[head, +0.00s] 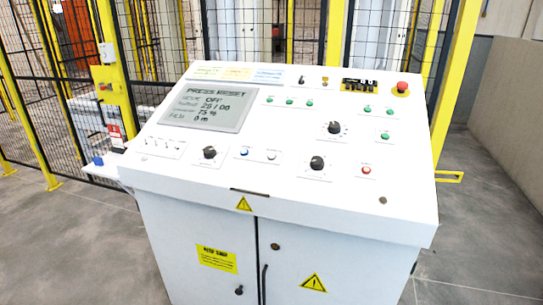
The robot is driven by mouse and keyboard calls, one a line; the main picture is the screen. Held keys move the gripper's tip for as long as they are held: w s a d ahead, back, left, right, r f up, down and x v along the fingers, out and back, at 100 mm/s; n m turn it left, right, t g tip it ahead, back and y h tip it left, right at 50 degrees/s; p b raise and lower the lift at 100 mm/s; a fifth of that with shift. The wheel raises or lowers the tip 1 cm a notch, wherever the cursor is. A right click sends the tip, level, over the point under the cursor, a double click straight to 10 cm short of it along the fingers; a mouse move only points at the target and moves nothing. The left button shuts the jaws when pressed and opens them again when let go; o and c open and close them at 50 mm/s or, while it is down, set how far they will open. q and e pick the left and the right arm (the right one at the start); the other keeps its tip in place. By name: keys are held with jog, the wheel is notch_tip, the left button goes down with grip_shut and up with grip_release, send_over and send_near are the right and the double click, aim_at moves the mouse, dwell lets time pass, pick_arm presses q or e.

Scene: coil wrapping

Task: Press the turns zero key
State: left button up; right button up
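A white control console (290,206) with a sloping top stands in the middle of the head view. Several small green buttons (289,101) sit to the right of the display, with more green buttons (385,134) farther right. A blue button (244,151), a white button (271,155) and a red button (366,170) are lower on the panel. The key labels are too small to read, so I cannot tell which is the turns zero key. Neither gripper is in view.
Black rotary knobs (317,163) stand up from the panel. A red emergency stop (402,87) is at the upper right. A yellow-framed mesh fence (110,75) stands behind the console. The grey floor (62,250) is clear at the left front.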

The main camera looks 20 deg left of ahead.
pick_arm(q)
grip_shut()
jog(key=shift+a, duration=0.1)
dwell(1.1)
